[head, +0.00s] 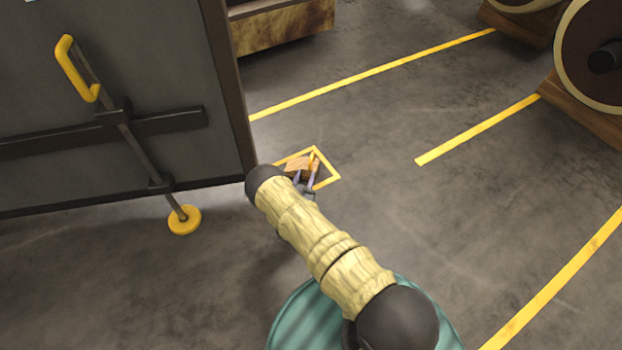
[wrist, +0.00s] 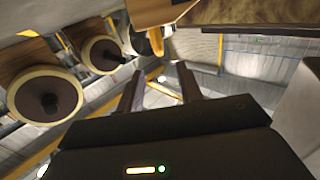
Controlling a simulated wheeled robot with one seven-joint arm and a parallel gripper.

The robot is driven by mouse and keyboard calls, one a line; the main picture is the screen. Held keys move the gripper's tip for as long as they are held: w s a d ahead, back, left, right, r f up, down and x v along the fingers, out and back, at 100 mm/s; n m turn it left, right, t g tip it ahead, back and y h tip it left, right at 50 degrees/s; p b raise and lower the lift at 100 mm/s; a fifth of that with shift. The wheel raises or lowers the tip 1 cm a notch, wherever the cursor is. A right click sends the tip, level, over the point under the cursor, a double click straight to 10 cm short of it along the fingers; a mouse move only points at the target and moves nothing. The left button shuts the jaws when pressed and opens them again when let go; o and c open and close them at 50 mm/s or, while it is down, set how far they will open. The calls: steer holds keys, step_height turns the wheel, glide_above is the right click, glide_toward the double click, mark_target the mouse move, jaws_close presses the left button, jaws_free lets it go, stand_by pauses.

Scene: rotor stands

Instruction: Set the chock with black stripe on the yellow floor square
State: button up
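A small wooden chock (head: 298,163) sits at the yellow floor square (head: 330,180), inside or over its outline. A small orange-yellow part (head: 313,158) shows at its right side. I cannot make out a black stripe. My gripper (head: 307,174) is low beside the chock, its two fingers apart. In the wrist view my gripper (wrist: 161,74) has a clear gap between the fingertips, with nothing held. A wooden block, likely the chock (wrist: 155,12), shows at the top edge, beyond the fingertips. Whether the fingers touch it is unclear. My arm hides part of the square.
A dark panel (head: 110,90) with a yellow handle (head: 75,68) and a round yellow foot (head: 184,220) stands left of the square. Rotors on wooden stands (head: 588,115) are at the upper right. A wooden bench (head: 285,25) is at the back.

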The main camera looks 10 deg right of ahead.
steer(key=w+r+g+y, duration=0.3)
steer(key=w+r+g, duration=0.15)
steer(key=r, duration=0.75)
steer(key=s+a+r+n+g+y, duration=0.1)
steer(key=s+r+g+y, duration=0.3)
steer(key=r, duration=0.6)
steer(key=s+r+n+g, duration=0.1)
steer(key=s+r, duration=0.3)
steer(key=s, duration=0.5)
steer(key=s+d+r+n+g, duration=0.1)
steer(key=s+r, duration=0.4)
steer(key=s, duration=0.5)
steer(key=s+d+r+n+g+y, duration=0.1)
steer(key=s+r+n+g, duration=0.1)
steer(key=s, duration=0.8)
step_height(320, 180, up, 3)
steer(key=shift+s+d+f+g, duration=0.15)
steer(key=shift+d+f+g, duration=0.1)
steer(key=shift+g, duration=0.2)
steer(key=w+r+p+v, duration=0.1)
steer(key=w+p+v, duration=0.3)
steer(key=p+v, duration=1.5)
steer(key=w+r+p+v, duration=0.1)
steer(key=w+p+v, duration=0.3)
steer(key=p+v, duration=1.5)
steer(key=w+d+r+p+v, duration=0.1)
steer(key=w+p+v, duration=0.4)
steer(key=p+v, duration=1.5)
steer(key=shift+p, duration=0.65)
